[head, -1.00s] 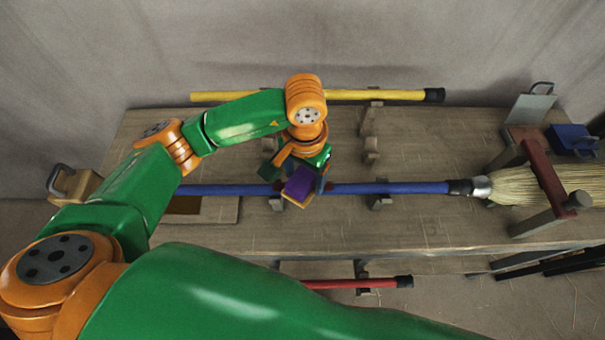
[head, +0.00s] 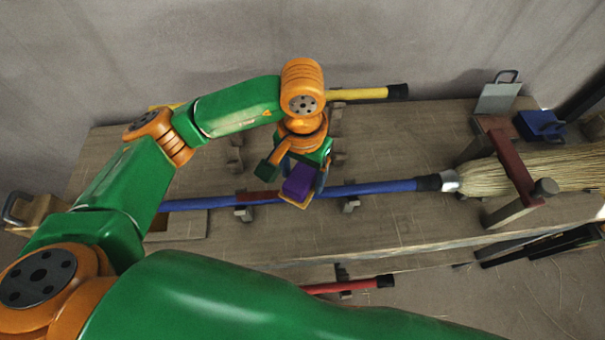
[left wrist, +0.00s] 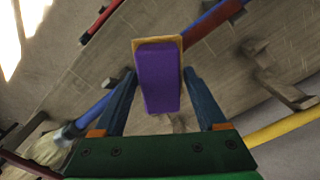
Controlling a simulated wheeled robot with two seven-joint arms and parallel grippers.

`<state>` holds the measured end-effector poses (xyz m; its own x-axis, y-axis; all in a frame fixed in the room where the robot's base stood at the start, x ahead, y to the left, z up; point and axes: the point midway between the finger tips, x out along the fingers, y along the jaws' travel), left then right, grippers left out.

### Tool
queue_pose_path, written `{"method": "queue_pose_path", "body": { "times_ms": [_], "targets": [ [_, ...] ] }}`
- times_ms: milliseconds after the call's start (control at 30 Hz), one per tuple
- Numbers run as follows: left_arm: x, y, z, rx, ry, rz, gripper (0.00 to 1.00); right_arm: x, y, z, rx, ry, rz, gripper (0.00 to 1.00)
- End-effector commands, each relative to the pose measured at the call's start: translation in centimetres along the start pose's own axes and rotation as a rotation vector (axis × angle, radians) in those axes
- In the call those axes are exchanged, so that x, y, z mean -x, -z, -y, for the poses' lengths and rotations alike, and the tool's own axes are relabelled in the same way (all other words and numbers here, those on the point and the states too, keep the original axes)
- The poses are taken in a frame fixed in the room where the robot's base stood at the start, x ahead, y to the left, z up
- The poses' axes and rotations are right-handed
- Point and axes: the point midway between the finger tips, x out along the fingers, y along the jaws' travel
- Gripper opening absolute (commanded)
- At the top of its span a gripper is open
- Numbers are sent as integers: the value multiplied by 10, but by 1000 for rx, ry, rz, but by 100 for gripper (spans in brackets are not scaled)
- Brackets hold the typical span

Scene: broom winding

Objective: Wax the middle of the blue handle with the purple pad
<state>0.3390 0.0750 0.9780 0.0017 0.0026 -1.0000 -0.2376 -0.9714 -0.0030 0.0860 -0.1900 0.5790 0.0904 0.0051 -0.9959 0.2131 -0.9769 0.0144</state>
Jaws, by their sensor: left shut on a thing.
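The purple pad (head: 298,182), with a tan edge, is held in my left gripper (head: 303,172). In the left wrist view the pad (left wrist: 158,80) sits between the two blue-grey fingers. The blue handle (head: 378,187) of the broom lies across wooden supports on the bench, with a red band (head: 262,196) left of the pad. The pad is over the handle and hides part of it; I cannot tell whether they touch. The handle also shows on both sides of the pad in the left wrist view (left wrist: 210,23). My right gripper is not in view.
The straw broom head (head: 490,178) lies at the right under a red-topped wooden frame (head: 508,165). A yellow handle (head: 358,94) is behind, a red handle (head: 350,286) in front and lower. A blue box (head: 540,124) and a grey pan (head: 497,97) stand at the back right.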

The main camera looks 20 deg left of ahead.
Motion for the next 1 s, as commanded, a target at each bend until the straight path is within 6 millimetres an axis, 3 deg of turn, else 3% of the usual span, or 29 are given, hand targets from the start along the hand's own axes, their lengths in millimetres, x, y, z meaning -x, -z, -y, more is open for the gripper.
{"method": "queue_pose_path", "body": {
  "times_ms": [500,1000],
  "targets": [
    [48,-4,-6,15,0,-1,22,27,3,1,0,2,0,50],
    [51,-5,-7,18,0,0,22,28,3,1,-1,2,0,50]
  ]
}}
